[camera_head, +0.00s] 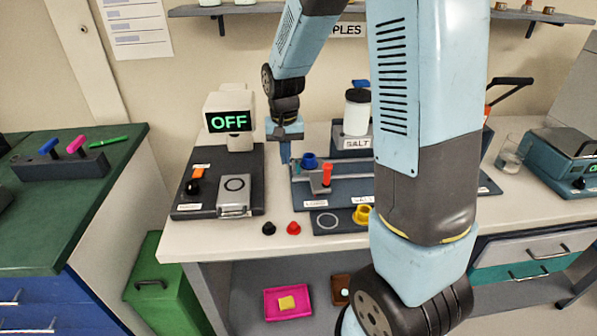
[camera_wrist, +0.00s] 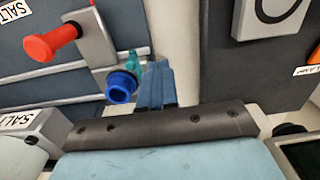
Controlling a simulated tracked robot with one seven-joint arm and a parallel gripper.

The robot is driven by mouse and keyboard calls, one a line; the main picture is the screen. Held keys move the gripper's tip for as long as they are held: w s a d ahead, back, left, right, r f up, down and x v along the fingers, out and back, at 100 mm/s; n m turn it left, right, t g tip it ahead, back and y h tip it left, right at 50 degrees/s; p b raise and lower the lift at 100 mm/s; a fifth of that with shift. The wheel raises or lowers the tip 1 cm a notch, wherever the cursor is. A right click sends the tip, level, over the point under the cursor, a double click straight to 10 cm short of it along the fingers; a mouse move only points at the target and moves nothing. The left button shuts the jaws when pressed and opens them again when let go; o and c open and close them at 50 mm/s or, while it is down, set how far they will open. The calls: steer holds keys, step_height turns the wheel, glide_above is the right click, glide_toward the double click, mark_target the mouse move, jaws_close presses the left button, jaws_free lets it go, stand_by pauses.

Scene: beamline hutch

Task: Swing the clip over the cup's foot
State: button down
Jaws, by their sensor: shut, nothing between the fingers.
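The clip looks to be the grey plate (camera_wrist: 96,38) with the red handle (camera_head: 327,172), beside the cup; the handle (camera_wrist: 50,43) points away from the cup in the wrist view. I cannot tell whether the plate covers the cup's foot. My gripper (camera_head: 285,157) is shut and empty, just left of the cup; its blue fingers (camera_wrist: 155,85) show close beside it.
Left of my gripper is a dark base (camera_head: 218,200) with an orange-topped lever, a grey hinged plate and the OFF display (camera_head: 229,122). A white jar (camera_head: 357,112) stands behind the fixture.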

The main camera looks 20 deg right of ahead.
steer(key=shift+w+a, duration=0.1)
steer(key=shift+w, duration=0.05)
steer(key=shift+w+a, duration=0.25)
steer(key=shift+w, duration=0.2)
steer(key=shift+w, duration=0.1)
stand_by(0.5)
steer(key=shift+w+a, duration=0.2)
steer(key=shift+w, duration=0.35)
steer(key=shift+w, duration=0.7)
steer(key=shift+r, duration=0.15)
